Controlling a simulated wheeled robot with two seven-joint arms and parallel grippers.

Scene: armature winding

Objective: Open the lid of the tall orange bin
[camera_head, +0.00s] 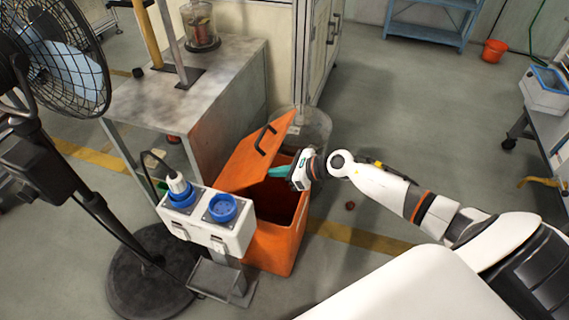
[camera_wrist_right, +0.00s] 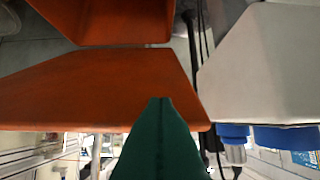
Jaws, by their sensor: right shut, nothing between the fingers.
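The tall orange bin (camera_head: 275,245) stands on the floor beside a metal table. Its orange lid (camera_head: 245,162) is tilted up, with a black handle (camera_head: 265,138) on its outer face, and the dark inside of the bin shows below it. My right gripper (camera_head: 278,172) is at the raised lid's edge, over the opening, its green fingers together and empty. In the right wrist view the shut fingers (camera_wrist_right: 160,105) point at an orange panel, likely the lid (camera_wrist_right: 95,90). I cannot tell whether they touch it. My left gripper is not in view.
A white socket box (camera_head: 205,232) with blue sockets stands close in front of the bin. A black fan (camera_head: 55,60) is at left. The metal table (camera_head: 185,95) is behind the bin, near a transparent round container (camera_head: 318,125). The floor at right is mostly clear.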

